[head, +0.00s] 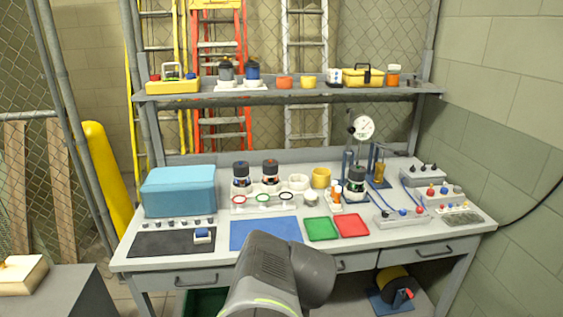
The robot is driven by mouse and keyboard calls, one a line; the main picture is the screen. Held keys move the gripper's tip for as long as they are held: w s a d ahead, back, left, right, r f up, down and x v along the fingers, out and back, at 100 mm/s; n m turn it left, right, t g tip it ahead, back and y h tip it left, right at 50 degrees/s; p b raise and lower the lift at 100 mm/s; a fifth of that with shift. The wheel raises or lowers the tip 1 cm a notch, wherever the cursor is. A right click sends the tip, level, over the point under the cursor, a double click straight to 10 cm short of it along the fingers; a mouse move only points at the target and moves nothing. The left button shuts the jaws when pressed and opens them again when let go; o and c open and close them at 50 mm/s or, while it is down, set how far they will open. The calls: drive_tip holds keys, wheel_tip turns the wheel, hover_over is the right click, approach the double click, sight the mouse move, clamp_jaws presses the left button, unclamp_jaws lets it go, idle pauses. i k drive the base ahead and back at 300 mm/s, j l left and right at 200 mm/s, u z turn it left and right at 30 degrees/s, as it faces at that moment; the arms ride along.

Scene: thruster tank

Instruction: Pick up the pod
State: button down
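Several dark cylindrical units that look like pods stand on the workbench, and I cannot tell which is the task's pod. One dark-capped pod (241,176) and another with a reddish top (270,172) stand upright side by side at the bench's middle. A third dark pod (356,181) stands upright by the dial gauge post. My arm's grey links rise at the bottom middle, in front of the bench. My gripper is not visible.
The workbench (200,262) also carries a blue box (179,191), black mat (172,243), blue mat (264,233), green tray (321,229), red tray (352,225) and dial gauge (363,127). A shelf (300,92) spans above. The blue mat looks clear.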

sight(354, 188)
drive_tip(key=z, duration=0.8)
